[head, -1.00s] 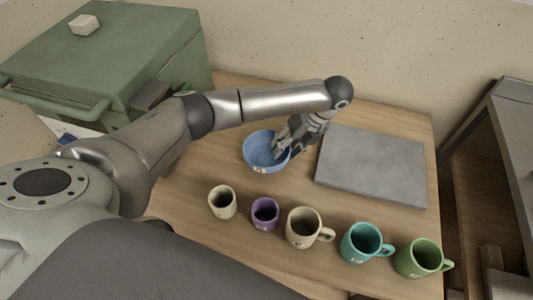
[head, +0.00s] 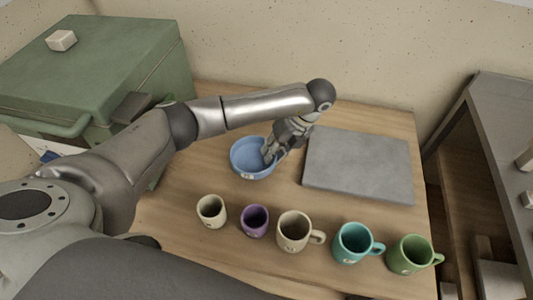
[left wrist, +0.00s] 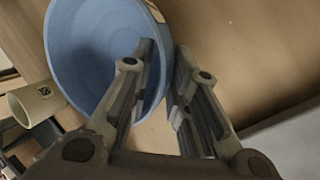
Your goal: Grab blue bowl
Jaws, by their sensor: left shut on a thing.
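The blue bowl (head: 250,160) is upright on or just above the wooden table, left of the grey slab; I cannot tell whether it touches the wood. My left gripper (head: 270,150) reaches its right rim from above. In the left wrist view the gripper (left wrist: 160,70) has one finger inside the blue bowl (left wrist: 90,50) and the other outside, shut on the bowl's wall. Part of the rim is hidden behind the fingers. My right gripper is not in view.
In front stand a cream cup (head: 211,211), a purple cup (head: 254,220), a beige mug (head: 297,231), a teal mug (head: 354,243) and a green mug (head: 411,254). A grey slab (head: 358,165) lies to the right. A green chest (head: 100,70) stands at the left.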

